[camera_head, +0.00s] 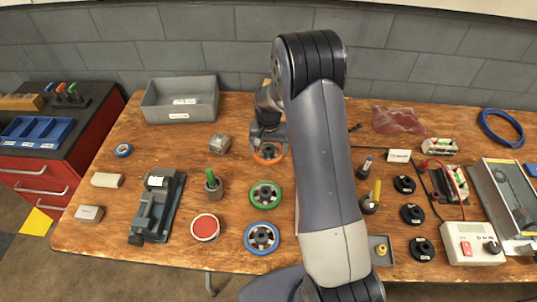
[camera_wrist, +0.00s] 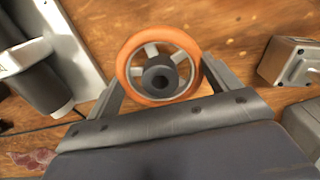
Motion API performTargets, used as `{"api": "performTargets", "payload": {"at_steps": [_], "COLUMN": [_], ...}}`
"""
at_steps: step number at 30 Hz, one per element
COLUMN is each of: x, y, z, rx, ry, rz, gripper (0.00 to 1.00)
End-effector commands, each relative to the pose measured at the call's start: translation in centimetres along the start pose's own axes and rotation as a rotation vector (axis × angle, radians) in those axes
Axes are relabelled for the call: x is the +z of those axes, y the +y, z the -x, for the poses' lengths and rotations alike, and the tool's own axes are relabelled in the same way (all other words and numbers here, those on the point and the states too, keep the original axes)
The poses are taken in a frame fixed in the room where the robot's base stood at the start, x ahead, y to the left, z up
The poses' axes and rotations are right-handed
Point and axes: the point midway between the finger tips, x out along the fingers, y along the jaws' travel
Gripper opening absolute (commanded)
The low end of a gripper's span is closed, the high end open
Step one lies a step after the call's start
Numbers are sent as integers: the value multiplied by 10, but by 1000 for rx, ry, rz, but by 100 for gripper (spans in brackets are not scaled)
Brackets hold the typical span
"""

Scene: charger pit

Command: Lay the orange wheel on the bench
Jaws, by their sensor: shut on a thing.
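The orange wheel (camera_wrist: 158,65) has an orange rim, grey spokes and a dark hub. In the wrist view it sits between the two fingers of my gripper (camera_wrist: 158,80), which is shut on it. In the head view the orange wheel (camera_head: 268,154) shows just below my gripper (camera_head: 268,140), near the middle of the wooden bench (camera_head: 330,97). It is close to the bench top; I cannot tell whether it touches it. My arm hides part of the bench to the right.
A green wheel (camera_head: 265,195) and a blue wheel (camera_head: 262,238) lie in front. A grey metal block (camera_head: 220,143) is to the left, and a grey bin (camera_head: 180,108) stands behind it. Black discs (camera_head: 404,185) lie right of my arm. Some bare wood surrounds the orange wheel.

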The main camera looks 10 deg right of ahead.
Motion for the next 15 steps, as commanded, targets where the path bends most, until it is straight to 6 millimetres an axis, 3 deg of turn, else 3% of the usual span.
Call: {"api": "performTargets", "payload": {"at_steps": [8,15], "x": [1,0], "y": [0,0], "z": [-33,-35], "rx": [1,0], "ry": [-2,0], "rz": [0,1], "gripper": [55,55]}}
